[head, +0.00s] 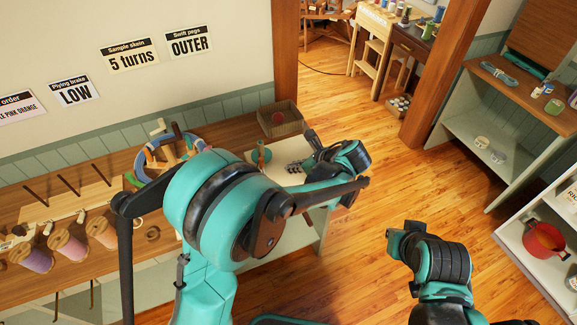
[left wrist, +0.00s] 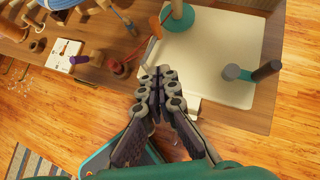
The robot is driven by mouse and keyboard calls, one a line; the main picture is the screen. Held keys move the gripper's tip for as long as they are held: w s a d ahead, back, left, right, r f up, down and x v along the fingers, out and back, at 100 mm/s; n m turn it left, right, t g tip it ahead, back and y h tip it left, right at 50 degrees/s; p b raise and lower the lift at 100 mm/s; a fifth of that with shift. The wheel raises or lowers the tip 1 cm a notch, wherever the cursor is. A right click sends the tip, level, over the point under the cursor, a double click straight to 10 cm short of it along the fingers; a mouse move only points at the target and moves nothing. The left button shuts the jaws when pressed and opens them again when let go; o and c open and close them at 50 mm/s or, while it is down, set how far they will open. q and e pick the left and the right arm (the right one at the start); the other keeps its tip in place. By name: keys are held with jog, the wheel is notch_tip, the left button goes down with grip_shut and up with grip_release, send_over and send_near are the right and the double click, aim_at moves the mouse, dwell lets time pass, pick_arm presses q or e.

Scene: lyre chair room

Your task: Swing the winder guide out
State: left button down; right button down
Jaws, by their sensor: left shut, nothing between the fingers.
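The winder seems to be the green round base with a wooden post (left wrist: 178,18) on a pale board (left wrist: 215,50); it also shows in the head view (head: 262,156). An orange piece (left wrist: 166,14) is beside the post. A grey-green piece with a dark knob (left wrist: 265,70) sits at the board's right side. I cannot tell which part is the guide. My left gripper (head: 292,167) is shut and empty above the board's front edge, apart from the post; its fingers also show in the left wrist view (left wrist: 160,80). My right arm shows at lower right, without visible fingers.
A wooden table (head: 100,185) runs along the wall, with spools (head: 68,247) at left and a swift-like wheel (head: 165,152) behind my arm. A basket (head: 281,120) stands at the back. Shelves (head: 510,150) stand at right; the wooden floor (head: 385,180) between is open.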

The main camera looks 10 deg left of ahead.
pick_arm(q)
jog(key=b+x, duration=0.2)
jog(key=x, duration=0.5)
jog(key=shift+w+a+f, duration=0.1)
jog(key=shift+a+f, duration=0.1)
jog(key=shift+f, duration=0.15)
jog(key=a, duration=0.1)
jog(key=w+a+b, duration=0.1)
jog(key=a, duration=0.1)
jog(key=shift+w+f, duration=0.1)
jog(key=shift+w, duration=0.25)
jog(key=shift+w+a, duration=0.25)
jog(key=shift+a, duration=0.15)
jog(key=shift+a+n+g+y, duration=0.25)
jog(key=shift+n+g, duration=0.2)
jog(key=shift+n, duration=0.15)
jog(key=shift+a+n+g+y, duration=0.2)
jog(key=shift+n+g, duration=0.25)
jog(key=shift+n, duration=0.15)
jog(key=shift+a, duration=0.2)
jog(key=shift+s, duration=0.15)
jog(key=shift+d, duration=0.1)
